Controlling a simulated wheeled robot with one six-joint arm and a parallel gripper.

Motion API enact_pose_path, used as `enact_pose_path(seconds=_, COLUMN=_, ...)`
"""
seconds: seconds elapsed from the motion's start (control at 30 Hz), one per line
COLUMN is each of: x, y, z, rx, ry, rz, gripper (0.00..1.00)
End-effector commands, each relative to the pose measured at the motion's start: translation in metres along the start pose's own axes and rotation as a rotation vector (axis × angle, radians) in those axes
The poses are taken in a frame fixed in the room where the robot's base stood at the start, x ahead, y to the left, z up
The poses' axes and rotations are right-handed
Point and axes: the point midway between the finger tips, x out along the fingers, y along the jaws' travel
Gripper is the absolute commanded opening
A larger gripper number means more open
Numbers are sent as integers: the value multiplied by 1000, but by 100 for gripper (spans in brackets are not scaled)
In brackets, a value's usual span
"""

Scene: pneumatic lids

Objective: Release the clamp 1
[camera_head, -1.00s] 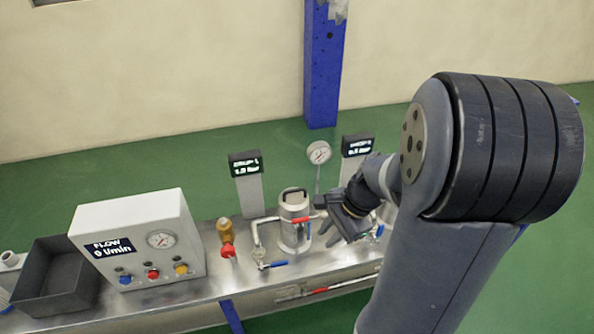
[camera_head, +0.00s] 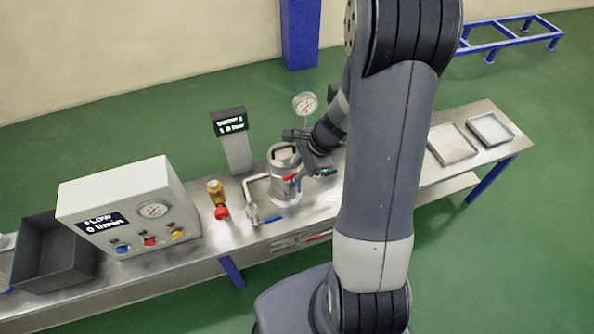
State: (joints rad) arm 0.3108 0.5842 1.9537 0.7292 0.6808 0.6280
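A steel canister (camera_head: 284,188) with a lid and a dark top handle (camera_head: 284,147) stands upright on the steel bench. A small red lever (camera_head: 291,178) shows low on its right side; I cannot tell if it is clamp 1. My gripper (camera_head: 305,150) is at the canister's upper right, close to the lid. Its fingers are small, dark and partly overlapped, so I cannot tell whether they are open or touch the canister. My arm hides the bench to the right of the canister.
A grey control box (camera_head: 130,205) with a gauge and buttons stands at left, beside a dark bin (camera_head: 42,262). A red-and-brass valve (camera_head: 217,198), a blue-handled valve (camera_head: 265,219), a display post (camera_head: 233,145) and a round gauge (camera_head: 305,103) surround the canister. Two trays (camera_head: 452,144) lie at right.

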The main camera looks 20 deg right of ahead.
Motion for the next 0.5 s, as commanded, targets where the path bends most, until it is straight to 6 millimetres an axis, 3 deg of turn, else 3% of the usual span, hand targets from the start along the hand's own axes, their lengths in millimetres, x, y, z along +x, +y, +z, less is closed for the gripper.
enact_pose_path(seconds=0.13, x=12, y=0, z=0, rx=-1, ry=0, rz=1, gripper=22)
enact_pose_path(seconds=0.43, x=14, y=0, z=0, rx=-1, ry=0, rz=0, gripper=22)
enact_pose_path(seconds=0.5, x=14, y=0, z=0, rx=-1, ry=0, rz=0, gripper=17)
